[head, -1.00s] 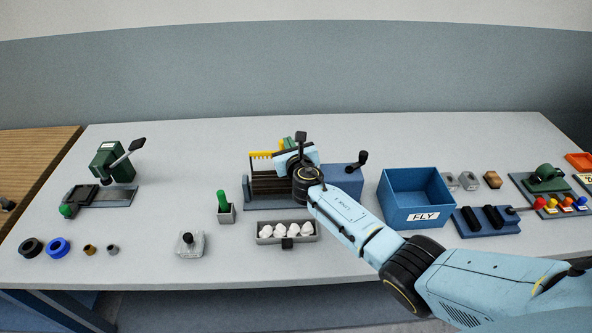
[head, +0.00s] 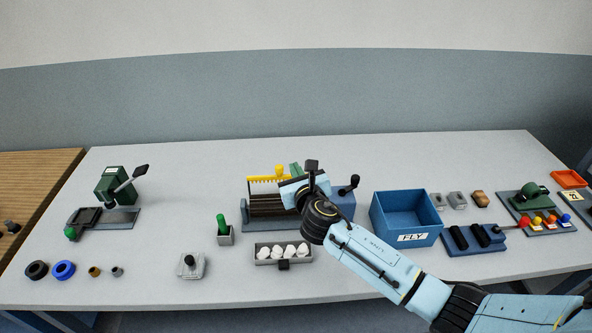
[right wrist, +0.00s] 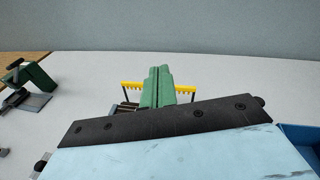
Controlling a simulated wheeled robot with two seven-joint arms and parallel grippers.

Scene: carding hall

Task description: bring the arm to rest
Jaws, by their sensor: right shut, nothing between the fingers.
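My right arm comes in from the lower right in the head view. Its gripper (head: 296,169) is over the carding machine with the dark rollers (head: 268,206) and yellow comb (head: 262,179), hiding part of it. In the right wrist view, the two green fingers of the gripper (right wrist: 161,72) lie side by side, shut and empty. The yellow comb shows behind them on both sides. Whether the fingers are clear of the machine is hard to tell. My left gripper is not in view.
A blue bin marked FLY (head: 405,217) stands right of the machine. A tray of white tufts (head: 283,254) and a green-handled tool in a holder (head: 222,229) are in front. A green lever device (head: 116,186) stands at left. The table between them is clear.

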